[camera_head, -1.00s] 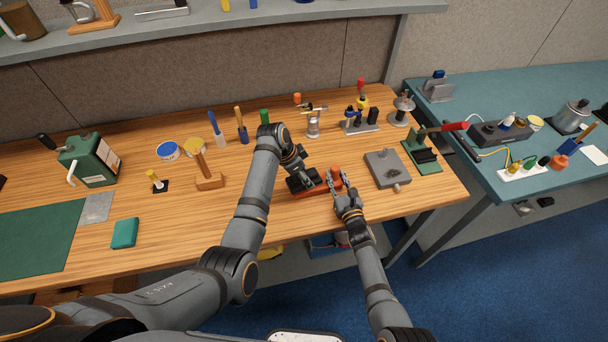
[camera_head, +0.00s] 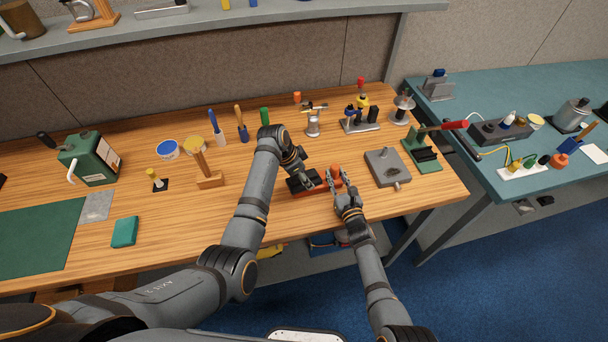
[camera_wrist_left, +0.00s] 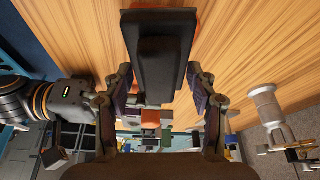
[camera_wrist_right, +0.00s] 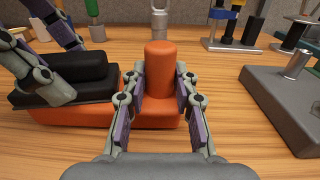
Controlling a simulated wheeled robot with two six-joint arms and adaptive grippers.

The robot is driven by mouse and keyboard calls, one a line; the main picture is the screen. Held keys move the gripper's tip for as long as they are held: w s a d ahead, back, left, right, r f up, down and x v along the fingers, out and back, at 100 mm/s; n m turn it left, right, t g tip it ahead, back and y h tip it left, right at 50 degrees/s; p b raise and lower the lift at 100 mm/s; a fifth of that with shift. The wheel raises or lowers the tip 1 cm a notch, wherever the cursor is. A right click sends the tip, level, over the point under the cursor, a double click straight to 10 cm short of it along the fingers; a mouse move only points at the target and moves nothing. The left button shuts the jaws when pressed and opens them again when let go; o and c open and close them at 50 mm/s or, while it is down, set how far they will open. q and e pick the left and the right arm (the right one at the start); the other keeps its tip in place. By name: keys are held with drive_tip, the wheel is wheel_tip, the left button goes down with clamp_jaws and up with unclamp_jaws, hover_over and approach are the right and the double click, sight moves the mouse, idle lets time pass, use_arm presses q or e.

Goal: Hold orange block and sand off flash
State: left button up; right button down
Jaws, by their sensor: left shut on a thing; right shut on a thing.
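The orange block (camera_wrist_right: 155,113) lies on the wooden bench, with an upright round orange knob (camera_wrist_right: 159,72) at its right end. My right gripper (camera_head: 341,180) is shut on this knob, one finger on each side. A black stepped sanding block (camera_wrist_right: 78,75) rests on the left part of the orange block. My left gripper (camera_head: 307,179) is shut on the black block from above; in the left wrist view the black block (camera_wrist_left: 160,55) fills the space between the fingers. The underside of the black block and any flash there are hidden.
A grey plate with a peg (camera_head: 387,168) lies just right of my right gripper. A green-based press with a red handle (camera_head: 425,155) stands beyond it. A brass-topped stand (camera_head: 313,125) and tool holders stand behind. The bench's front edge is close in front.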

use_arm(q)
drive_tip(key=shift+s+d, duration=0.3)
drive_tip(key=shift+s, duration=0.5)
drive_tip(key=shift+w, duration=0.85)
use_arm(e)
drive_tip(key=shift+s, duration=0.1)
use_arm(q)
drive_tip(key=shift+w+a, duration=0.15)
drive_tip(key=shift+w, duration=0.1)
drive_tip(key=shift+s, duration=1.1)
drive_tip(key=shift+w, duration=0.85)
drive_tip(key=shift+w+a, duration=0.2)
drive_tip(key=shift+w, duration=0.2)
drive_tip(key=shift+s+d, duration=0.15)
drive_tip(key=shift+s, duration=0.95)
drive_tip(key=shift+s+d, duration=0.1)
